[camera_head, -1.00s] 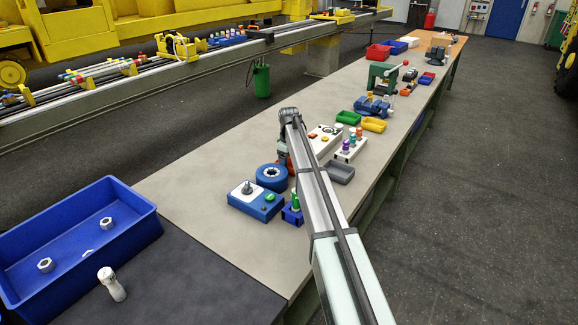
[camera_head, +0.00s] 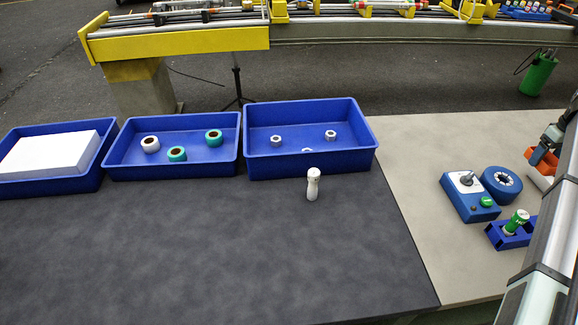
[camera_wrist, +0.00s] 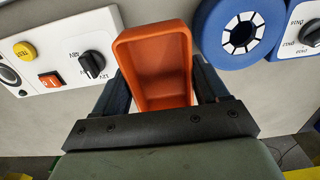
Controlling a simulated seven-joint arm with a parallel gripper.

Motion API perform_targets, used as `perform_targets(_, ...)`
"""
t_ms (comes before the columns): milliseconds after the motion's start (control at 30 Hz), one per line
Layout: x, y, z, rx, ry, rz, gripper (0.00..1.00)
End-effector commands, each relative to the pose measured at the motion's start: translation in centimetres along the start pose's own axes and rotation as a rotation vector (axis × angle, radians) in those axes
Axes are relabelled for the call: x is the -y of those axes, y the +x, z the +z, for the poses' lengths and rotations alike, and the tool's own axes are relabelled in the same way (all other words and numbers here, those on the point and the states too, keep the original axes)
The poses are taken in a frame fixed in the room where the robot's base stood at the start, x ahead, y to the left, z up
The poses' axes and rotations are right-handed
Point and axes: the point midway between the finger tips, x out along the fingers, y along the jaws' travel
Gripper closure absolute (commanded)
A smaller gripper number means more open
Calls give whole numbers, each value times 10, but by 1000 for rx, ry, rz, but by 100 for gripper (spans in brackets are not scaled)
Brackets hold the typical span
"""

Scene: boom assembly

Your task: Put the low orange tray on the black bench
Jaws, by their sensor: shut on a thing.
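The low orange tray (camera_wrist: 160,72) is between the two fingers of my gripper (camera_wrist: 160,90) in the wrist view, which is shut on it. In the head view, a part of the orange tray (camera_head: 546,158) shows at the right edge beside the blue ring, with my arm covering much of the gripper. The black bench (camera_head: 220,250) fills the lower left and middle of the head view. Its front part is bare. Whether the tray touches the grey bench below it is hard to tell.
Three blue bins, one of them here (camera_head: 310,165), line the black bench's back edge. A white bottle-shaped item (camera_head: 313,184) stands before the right bin. On the grey bench (camera_head: 420,145) are a blue control box (camera_head: 470,196), a blue ring (camera_head: 501,184) and a blue holder (camera_head: 513,233).

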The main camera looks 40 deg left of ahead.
Motion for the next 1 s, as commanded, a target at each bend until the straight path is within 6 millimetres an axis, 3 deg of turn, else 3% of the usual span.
perform_targets(333, 1, -53, -1, -1, -1, 1, 60)
perform_targets(667, 75, -50, -42, 0, -65, 0, 60)
perform_targets(1000, 203, -52, -94, -1, -172, 1, 60)
